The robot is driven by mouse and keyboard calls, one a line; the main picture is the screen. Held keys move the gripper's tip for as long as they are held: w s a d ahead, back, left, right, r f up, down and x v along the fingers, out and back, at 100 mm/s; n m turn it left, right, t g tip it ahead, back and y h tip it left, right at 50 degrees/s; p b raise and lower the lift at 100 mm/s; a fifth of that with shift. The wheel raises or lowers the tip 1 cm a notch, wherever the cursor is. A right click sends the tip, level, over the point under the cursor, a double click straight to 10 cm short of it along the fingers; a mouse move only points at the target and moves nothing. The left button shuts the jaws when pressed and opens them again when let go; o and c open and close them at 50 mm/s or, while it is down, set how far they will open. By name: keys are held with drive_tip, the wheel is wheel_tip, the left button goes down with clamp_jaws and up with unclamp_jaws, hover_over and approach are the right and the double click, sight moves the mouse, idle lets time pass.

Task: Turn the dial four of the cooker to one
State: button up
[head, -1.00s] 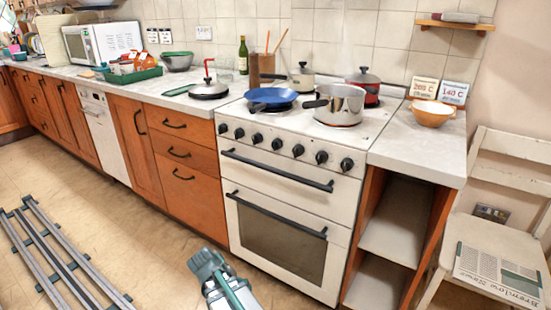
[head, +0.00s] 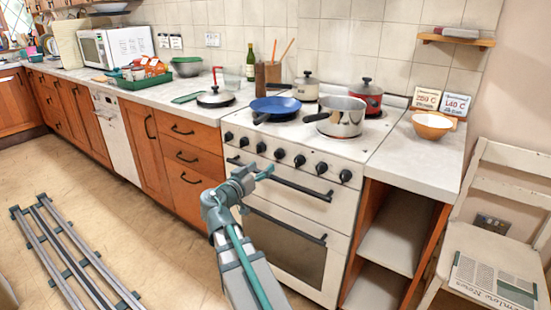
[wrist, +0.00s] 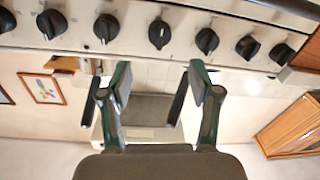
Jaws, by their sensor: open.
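The white cooker (head: 340,150) has a row of black dials along its front panel. The fourth dial from the left (head: 279,154) is the middle one of the row. In the wrist view the middle dial (wrist: 159,33) is at the top centre, straight ahead of the gap between my fingers. Its number and setting are too small to read. My gripper (head: 262,172) is in front of the cooker, a little below and left of that dial in the head view. In the wrist view my gripper (wrist: 160,80) is open and empty, its fingers apart and clear of the dial.
Neighbouring dials (wrist: 106,28) (wrist: 207,40) sit close on both sides. An oven handle (head: 290,181) runs below the row. A blue frying pan (head: 276,107) and a steel pot (head: 342,118) stand on the hob.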

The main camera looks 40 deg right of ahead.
sight(276, 156)
drive_tip(key=x, duration=0.9)
drive_tip(key=shift+d, duration=0.1)
drive_tip(key=c, duration=1.2)
